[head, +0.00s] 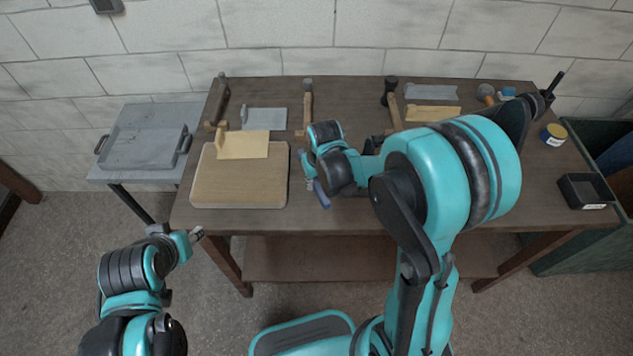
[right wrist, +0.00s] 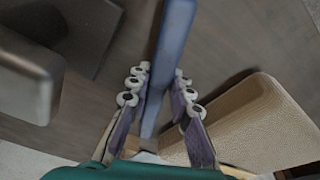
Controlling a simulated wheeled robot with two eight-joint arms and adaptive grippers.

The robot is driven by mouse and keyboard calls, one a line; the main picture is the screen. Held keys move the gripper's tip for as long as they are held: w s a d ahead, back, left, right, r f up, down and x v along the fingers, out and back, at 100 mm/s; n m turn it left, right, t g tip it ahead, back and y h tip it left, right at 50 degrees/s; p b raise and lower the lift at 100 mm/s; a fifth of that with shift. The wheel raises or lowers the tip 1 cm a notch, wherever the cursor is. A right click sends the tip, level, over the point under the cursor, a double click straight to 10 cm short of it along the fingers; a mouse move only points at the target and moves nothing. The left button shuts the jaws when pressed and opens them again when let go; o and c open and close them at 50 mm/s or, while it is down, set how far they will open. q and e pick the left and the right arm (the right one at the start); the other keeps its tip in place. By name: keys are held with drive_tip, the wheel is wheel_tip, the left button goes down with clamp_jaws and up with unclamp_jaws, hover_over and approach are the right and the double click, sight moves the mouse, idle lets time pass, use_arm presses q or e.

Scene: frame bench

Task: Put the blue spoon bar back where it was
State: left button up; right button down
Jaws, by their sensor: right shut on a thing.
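The blue spoon bar (head: 321,193) is in my right gripper (head: 309,175), over the front middle of the wooden bench, just right of the thick wooden board. In the right wrist view the blue bar (right wrist: 172,55) runs up between the two fingers of the right gripper (right wrist: 160,97), which are shut on it. I cannot tell whether the bar touches the bench top. My left gripper (head: 195,235) is off the bench's front left edge, over the floor, away from the bar. Whether its fingers are open is too small to tell.
The wooden board (head: 240,187) carries a tan angled piece (head: 242,146). Wooden-based uprights (head: 307,103) and grey plates (head: 264,119) stand along the back. A black box (head: 583,191) and a tin (head: 553,135) are at right. A grey tray (head: 142,149) is on the left side table.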

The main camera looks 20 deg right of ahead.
drive_tip(key=c, duration=1.7)
unclamp_jaws()
drive_tip(key=shift+s+a+f, duration=0.15)
drive_tip(key=shift+s+f, duration=0.25)
drive_tip(key=shift+f, duration=0.15)
drive_tip(key=o, duration=0.4)
drive_tip(key=shift+w, duration=0.1)
drive_tip(key=shift+w+f, duration=0.25)
drive_tip(key=shift+w, duration=0.15)
drive_tip(key=shift+s+r, duration=0.2)
use_arm(q)
drive_tip(key=shift+w+f, duration=0.25)
drive_tip(key=shift+w, duration=0.1)
